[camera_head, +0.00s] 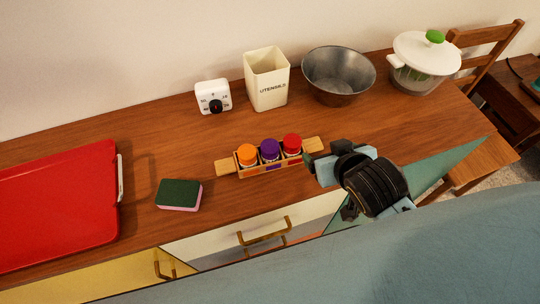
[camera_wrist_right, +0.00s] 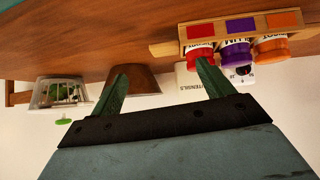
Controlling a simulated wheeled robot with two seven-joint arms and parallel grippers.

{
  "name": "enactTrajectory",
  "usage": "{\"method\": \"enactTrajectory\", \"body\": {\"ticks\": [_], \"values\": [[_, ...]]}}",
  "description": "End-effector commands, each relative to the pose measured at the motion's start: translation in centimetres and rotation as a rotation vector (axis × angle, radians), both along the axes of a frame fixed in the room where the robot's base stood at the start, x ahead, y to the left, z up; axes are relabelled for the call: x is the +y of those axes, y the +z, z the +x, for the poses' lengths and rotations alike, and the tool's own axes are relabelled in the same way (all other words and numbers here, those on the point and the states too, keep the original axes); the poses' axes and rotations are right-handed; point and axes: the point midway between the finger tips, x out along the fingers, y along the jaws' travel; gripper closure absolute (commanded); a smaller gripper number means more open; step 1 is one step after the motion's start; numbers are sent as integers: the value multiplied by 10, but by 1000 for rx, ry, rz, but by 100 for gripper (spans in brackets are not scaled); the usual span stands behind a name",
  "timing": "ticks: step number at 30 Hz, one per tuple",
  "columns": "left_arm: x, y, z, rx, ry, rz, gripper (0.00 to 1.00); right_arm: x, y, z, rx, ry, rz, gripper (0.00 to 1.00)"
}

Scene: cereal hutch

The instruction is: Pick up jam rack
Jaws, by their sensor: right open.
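The jam rack (camera_head: 271,168) is a light wooden tray with a handle at each end, standing on the wooden counter. It holds three jars with orange, purple and red lids. My right gripper (camera_head: 311,164) is at the rack's right end, by the red-lidded jar and the right handle. In the right wrist view the rack (camera_wrist_right: 240,27) shows upside down at the upper right, and the two green fingers (camera_wrist_right: 162,85) are spread apart with nothing between them. One finger overlaps the rack's end near the red jar; I cannot tell if they touch. My left gripper is not in view.
A sponge (camera_head: 179,194) and a red tray (camera_head: 60,205) lie to the left. A timer (camera_head: 213,97), a utensils holder (camera_head: 267,80), a metal bowl (camera_head: 338,75) and a white-lidded pot (camera_head: 424,62) stand behind. Drawers with handles (camera_head: 264,231) are below the front edge.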

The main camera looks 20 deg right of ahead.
Motion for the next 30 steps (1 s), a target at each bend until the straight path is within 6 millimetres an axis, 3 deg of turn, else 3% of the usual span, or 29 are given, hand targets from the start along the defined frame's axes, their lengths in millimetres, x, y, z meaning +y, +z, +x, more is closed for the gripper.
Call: {"method": "enactTrajectory", "body": {"ticks": [1,5,9,13,17,20,24,27,30], "values": [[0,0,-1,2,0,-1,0,1,16,19,-96,-4,2,20],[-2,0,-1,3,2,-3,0,11,65,63,-375,8,39,20],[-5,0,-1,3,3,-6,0,41,139,101,-732,125,114,20],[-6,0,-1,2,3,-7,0,89,206,109,-1025,377,212,20],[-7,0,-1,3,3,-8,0,143,242,92,-1176,735,290,20],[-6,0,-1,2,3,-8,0,179,242,72,-1164,1047,317,20],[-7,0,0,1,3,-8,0,205,207,47,-947,1457,275,20],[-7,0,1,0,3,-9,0,199,166,41,-668,1665,184,20],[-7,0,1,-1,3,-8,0,172,125,44,-339,1758,59,20]]}}
